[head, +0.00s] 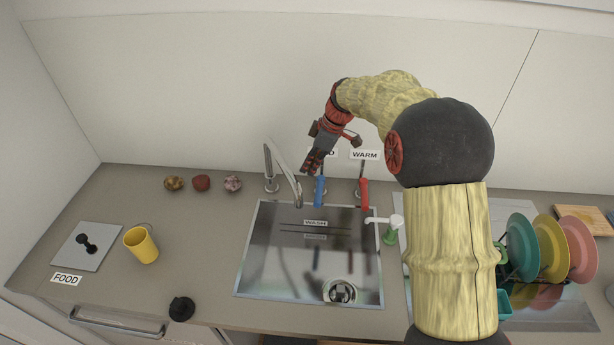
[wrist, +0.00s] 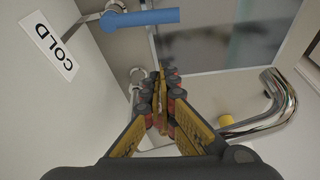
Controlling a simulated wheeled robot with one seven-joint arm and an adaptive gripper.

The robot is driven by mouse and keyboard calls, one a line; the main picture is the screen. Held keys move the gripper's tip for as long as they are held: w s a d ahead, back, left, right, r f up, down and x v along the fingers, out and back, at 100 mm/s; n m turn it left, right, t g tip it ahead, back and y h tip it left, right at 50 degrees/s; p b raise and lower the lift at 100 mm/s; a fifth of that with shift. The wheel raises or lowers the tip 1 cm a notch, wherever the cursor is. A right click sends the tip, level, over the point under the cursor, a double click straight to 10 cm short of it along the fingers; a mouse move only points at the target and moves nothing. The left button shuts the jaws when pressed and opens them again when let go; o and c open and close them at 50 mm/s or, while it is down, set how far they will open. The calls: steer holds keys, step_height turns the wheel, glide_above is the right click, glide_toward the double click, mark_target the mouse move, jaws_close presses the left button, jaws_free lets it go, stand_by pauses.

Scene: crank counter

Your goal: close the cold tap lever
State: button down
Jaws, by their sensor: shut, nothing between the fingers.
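The cold tap lever is a blue bar (head: 319,190) at the back edge of the sink, pointing forward toward the basin. In the wrist view the blue lever (wrist: 148,18) lies across the top, on a metal stem by the wall. The COLD sign (wrist: 50,45) is on the wall beside it; my gripper partly hides it in the head view. My gripper (head: 309,167) is shut and empty, just above and left of the lever in the head view. In the wrist view its closed fingertips (wrist: 160,82) appear below the lever, with a visible gap; I cannot tell the exact depth.
A red lever (head: 363,193) under the WARM sign (head: 365,155) stands to the right. The curved metal spout (head: 285,172) is close on the left and also shows in the wrist view (wrist: 270,105). The sink (head: 262,270) lies in front. Dishes (head: 550,250) stand far right.

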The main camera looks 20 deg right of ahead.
mark_target(319, 192)
step_height(319, 192, down, 10)
steer(key=p, duration=0.6)
steer(key=shift+n+p, duration=0.4)
stand_by(0.5)
steer(key=shift+s+d+n+g+b, duration=0.3)
steer(key=shift+s+d+n+b, duration=0.15)
steer(key=shift+b, duration=0.65)
